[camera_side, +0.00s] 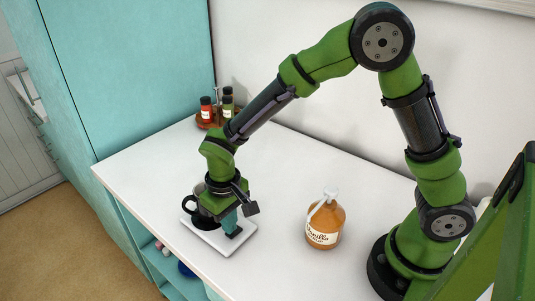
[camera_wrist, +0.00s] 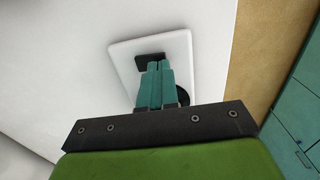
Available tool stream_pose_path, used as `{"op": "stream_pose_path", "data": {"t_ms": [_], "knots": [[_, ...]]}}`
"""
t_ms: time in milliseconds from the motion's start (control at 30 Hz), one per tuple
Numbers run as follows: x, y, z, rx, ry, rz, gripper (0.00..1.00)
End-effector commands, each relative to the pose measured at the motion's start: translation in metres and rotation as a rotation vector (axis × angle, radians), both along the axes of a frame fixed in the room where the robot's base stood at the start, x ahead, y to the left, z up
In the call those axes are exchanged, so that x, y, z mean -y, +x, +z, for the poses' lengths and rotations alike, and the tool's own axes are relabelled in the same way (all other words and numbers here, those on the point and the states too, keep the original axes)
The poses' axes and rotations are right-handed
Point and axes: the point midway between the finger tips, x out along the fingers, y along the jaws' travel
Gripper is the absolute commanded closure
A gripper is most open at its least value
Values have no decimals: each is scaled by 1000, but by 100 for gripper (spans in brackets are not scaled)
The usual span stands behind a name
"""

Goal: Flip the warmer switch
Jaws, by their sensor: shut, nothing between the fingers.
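The warmer (camera_side: 227,249) is a flat white slab with rounded corners on the counter. It also shows in the wrist view (camera_wrist: 122,62). A dark switch (camera_wrist: 150,57) sits near one end of its top. A black mug (camera_side: 206,219) stands on the other end, partly hidden behind my gripper; in the wrist view only a dark edge of it (camera_wrist: 183,96) shows beside the fingers. My gripper (camera_side: 233,231) points down over the switch end of the warmer. Its teal fingers (camera_wrist: 159,66) are together and empty, with tips at the switch. I cannot tell whether they touch it or which way it is set.
An orange vanilla bottle (camera_side: 324,226) with a white pump stands right of the warmer. Several small bottles (camera_side: 216,108) stand in a holder at the back, near the tall teal cabinet (camera_side: 135,80). The white counter (camera_side: 285,165) is clear between them.

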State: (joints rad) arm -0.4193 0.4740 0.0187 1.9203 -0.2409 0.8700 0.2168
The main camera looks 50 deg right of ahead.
Motion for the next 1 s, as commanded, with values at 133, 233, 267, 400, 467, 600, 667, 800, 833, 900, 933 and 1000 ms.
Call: {"op": "stream_pose_path", "data": {"t_ms": [133,233,267,400,467,600,667,800,833,900,933,1000], "knots": [[0,0,-3,-1,0,-1,100],[0,0,-4,-1,0,-1,100],[0,0,-4,-1,0,-1,100],[0,0,-7,-1,0,0,100],[0,0,-8,-1,0,0,100],[0,0,-10,-1,0,0,100],[0,0,-11,-1,0,0,100],[0,0,-13,-2,-1,0,100],[0,0,-13,-2,-1,0,100],[0,0,-14,-2,-1,0,100],[0,0,-15,-2,-1,0,100],[0,0,-15,-1,-1,0,100]]}}
